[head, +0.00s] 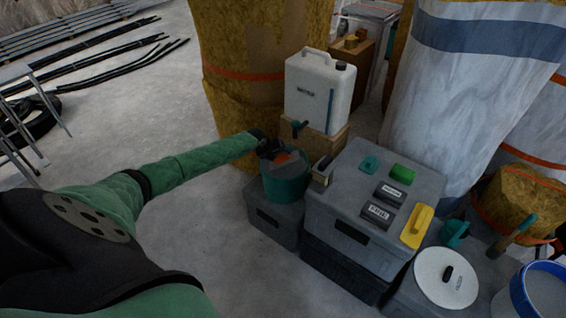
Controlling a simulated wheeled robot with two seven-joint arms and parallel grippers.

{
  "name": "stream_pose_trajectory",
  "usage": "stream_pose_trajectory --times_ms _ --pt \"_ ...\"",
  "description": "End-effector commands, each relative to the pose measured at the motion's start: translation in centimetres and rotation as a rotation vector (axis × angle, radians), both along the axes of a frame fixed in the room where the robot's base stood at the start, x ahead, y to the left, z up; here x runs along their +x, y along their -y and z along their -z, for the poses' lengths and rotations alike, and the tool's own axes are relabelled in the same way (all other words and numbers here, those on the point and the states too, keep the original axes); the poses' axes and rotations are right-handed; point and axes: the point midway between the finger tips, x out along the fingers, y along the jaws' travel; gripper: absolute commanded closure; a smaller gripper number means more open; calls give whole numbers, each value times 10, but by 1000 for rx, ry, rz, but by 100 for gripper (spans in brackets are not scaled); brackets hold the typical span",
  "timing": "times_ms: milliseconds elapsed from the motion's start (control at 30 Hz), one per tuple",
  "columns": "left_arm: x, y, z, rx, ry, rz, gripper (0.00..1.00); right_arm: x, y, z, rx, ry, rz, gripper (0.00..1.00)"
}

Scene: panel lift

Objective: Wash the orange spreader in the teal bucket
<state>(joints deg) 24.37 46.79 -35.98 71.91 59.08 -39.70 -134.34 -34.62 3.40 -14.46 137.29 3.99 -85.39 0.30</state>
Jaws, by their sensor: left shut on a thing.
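The teal bucket (287,185) stands on a dark grey box, left of a bigger grey case. My left arm reaches in from the left, and my left gripper (272,152) is at the bucket's mouth. It is shut on the orange spreader (284,158), of which a small orange patch shows at the bucket's opening. The rest of the spreader is hidden by the gripper and the bucket wall. I cannot tell how deep it sits or whether it touches water. My right gripper is not in view.
A white water canister (318,92) with a teal tap stands right behind the bucket. The grey case (345,205) carries small tools and a yellow float (417,227).

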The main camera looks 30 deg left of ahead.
Motion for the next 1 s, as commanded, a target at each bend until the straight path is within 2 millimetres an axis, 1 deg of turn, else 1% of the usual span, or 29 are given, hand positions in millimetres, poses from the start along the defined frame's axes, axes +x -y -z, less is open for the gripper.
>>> stream_pose_trajectory --times_ms 100,300,800,1000 --pt "0 0 4 0 0 0 53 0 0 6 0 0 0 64" --pt "0 0 7 0 0 0 53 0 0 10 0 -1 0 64" --pt "0 1 -5 0 1 1 53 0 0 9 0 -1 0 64" --pt "0 1 -4 -1 1 0 53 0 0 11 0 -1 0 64"
